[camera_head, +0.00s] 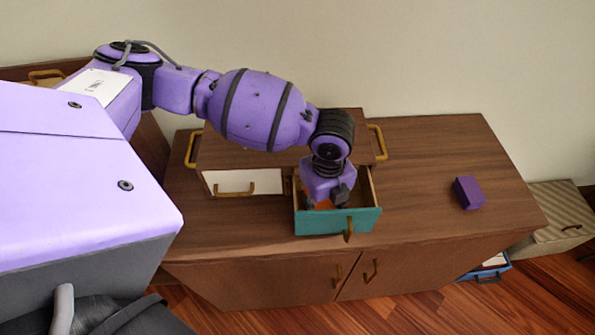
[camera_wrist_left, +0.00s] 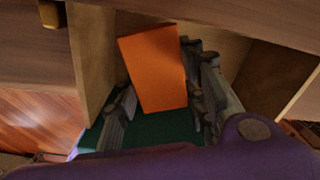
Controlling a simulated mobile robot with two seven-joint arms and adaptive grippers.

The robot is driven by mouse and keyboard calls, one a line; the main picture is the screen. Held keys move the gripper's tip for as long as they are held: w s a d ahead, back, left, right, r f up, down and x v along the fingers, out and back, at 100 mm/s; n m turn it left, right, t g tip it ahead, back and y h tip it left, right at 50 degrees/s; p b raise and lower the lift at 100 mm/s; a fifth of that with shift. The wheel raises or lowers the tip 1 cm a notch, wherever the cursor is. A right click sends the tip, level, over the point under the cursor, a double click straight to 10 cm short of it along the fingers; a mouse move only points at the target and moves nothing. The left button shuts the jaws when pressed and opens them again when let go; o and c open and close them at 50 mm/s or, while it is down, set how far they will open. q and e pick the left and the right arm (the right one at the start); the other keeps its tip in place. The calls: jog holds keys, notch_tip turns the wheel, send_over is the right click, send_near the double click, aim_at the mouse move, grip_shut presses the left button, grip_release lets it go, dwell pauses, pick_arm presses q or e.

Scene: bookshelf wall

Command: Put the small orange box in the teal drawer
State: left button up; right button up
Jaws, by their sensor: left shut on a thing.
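The teal drawer (camera_head: 325,222) is pulled out of the small wooden drawer unit on the cabinet. My left gripper (camera_head: 324,199) points down into this open drawer. It is shut on the small orange box (camera_wrist_left: 153,68), which sits between its fingers in the left wrist view. A sliver of the orange box shows in the head view (camera_head: 324,206), low between the drawer walls. The drawer's wooden side wall (camera_wrist_left: 92,58) stands beside the left finger. I cannot tell whether the box touches the drawer floor. My right gripper is not in view.
A shut white drawer (camera_head: 260,180) sits left of the teal one in the same unit (camera_head: 370,145), which has brass side handles. A purple box (camera_head: 468,193) lies on the cabinet top (camera_head: 430,160) at the right, with clear space around it. A blue drawer (camera_head: 488,271) stands open low at right.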

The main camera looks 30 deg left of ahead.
aim_at(323, 203)
pick_arm(q)
jog(key=shift+f, duration=0.8)
jog(key=o, duration=0.8)
notch_tip(323, 203, up, 12)
jog(key=shift+r+p, duration=0.15)
jog(key=shift+p, duration=0.2)
